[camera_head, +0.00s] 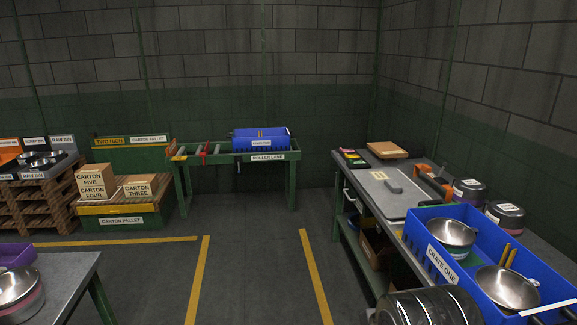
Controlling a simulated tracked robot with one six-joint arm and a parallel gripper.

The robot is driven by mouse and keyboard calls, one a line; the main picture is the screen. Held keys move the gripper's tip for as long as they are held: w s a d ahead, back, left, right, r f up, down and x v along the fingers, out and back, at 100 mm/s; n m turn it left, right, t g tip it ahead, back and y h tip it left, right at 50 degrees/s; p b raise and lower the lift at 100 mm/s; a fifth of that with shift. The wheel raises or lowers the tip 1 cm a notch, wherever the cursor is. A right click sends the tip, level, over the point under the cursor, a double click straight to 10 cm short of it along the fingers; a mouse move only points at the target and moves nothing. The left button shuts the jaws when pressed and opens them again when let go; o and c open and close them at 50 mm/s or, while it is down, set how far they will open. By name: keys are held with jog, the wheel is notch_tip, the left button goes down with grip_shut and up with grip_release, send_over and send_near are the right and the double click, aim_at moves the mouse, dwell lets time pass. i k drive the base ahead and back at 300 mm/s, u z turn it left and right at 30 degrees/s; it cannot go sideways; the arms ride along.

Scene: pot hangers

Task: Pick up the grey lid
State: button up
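I cannot single out one grey lid for certain. Two steel, round pieces that could be lids or pans lie in a blue crate labelled CRATE ONE (438,262): a rear steel piece (452,232) and a front steel piece (506,289). Two pots with grey tops stand behind the crate on the right bench: a farther pot (469,192) and a nearer pot (505,215). Another shiny round piece (15,286) sits on a table at the lower left, cut by the frame. My gripper is not in view.
The right bench (420,205) also holds a grey tool, an orange object (434,183) and a cardboard box (387,150). A ridged dark cylinder (430,308) is at its near side. At the back stand a roller lane (267,157) with a blue crate (260,139) and stacked cartons (95,183). The middle floor is clear.

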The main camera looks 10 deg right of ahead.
aim_at(392, 193)
jog(key=z, duration=0.15)
jog(key=i, duration=1.45)
jog(key=z, duration=0.3)
jog(key=i, duration=1.95)
jog(key=z, duration=0.2)
